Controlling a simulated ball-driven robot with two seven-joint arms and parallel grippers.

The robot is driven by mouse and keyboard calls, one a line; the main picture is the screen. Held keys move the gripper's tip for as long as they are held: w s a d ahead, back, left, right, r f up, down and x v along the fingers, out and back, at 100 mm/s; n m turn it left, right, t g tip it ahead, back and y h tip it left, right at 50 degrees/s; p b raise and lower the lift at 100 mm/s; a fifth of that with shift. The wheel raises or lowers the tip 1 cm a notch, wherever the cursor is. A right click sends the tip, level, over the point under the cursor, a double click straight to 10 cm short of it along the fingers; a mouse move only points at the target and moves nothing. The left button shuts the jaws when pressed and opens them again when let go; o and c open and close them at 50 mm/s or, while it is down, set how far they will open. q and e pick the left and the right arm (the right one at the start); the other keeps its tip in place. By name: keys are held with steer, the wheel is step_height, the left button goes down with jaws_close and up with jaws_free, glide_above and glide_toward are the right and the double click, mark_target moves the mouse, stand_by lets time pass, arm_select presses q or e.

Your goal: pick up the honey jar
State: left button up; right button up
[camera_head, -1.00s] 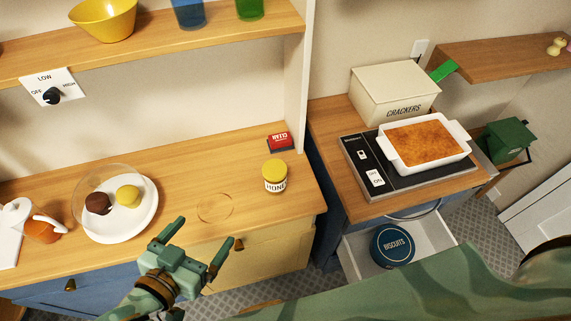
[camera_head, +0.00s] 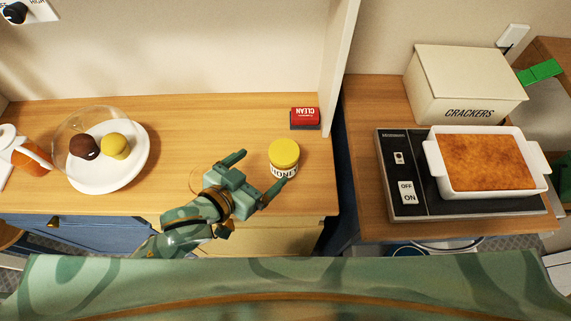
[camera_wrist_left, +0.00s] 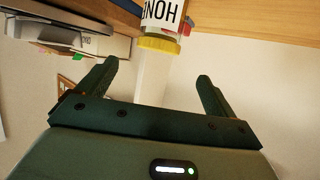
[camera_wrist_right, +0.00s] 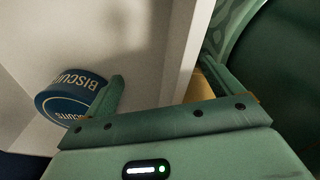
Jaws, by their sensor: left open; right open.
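The honey jar (camera_head: 284,154) has a yellow lid and a white label reading HONEY. It stands upright on the wooden counter, near its right end. My left gripper (camera_head: 262,172) is open, just left of and in front of the jar, with one finger overlapping the jar's lower edge in the head view. In the left wrist view the jar (camera_wrist_left: 163,25) appears upside down, beyond the open fingertips (camera_wrist_left: 155,70) and not clearly between them. My right gripper (camera_wrist_right: 160,75) is open and empty in the right wrist view, near a drawer with a blue biscuit tin (camera_wrist_right: 70,100).
A red CLEAN box (camera_head: 305,117) stands behind the jar by an upright panel (camera_head: 338,60). A white plate (camera_head: 128,175) with two round cakes and a clear dome is at left. A white baking dish (camera_head: 432,160) sits on the black cooker at right. Counter behind the gripper is clear.

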mark_target(284, 154)
arm_select(q)
steer(key=x, duration=0.5)
steer(key=shift+w+d+f+b, duration=0.1)
steer(key=shift+f+b, duration=0.05)
steer(key=shift+b, duration=0.25)
steer(key=shift+w+d+f, duration=0.2)
steer(key=shift+f, duration=0.1)
steer(key=x, duration=0.2)
steer(key=b+x, duration=0.1)
steer(key=x, duration=0.1)
steer(key=shift+d+f, duration=0.1)
steer(key=shift+f, duration=0.3)
steer(key=shift+r, duration=0.1)
steer(key=shift+s, duration=0.1)
steer(key=c, duration=1.7)
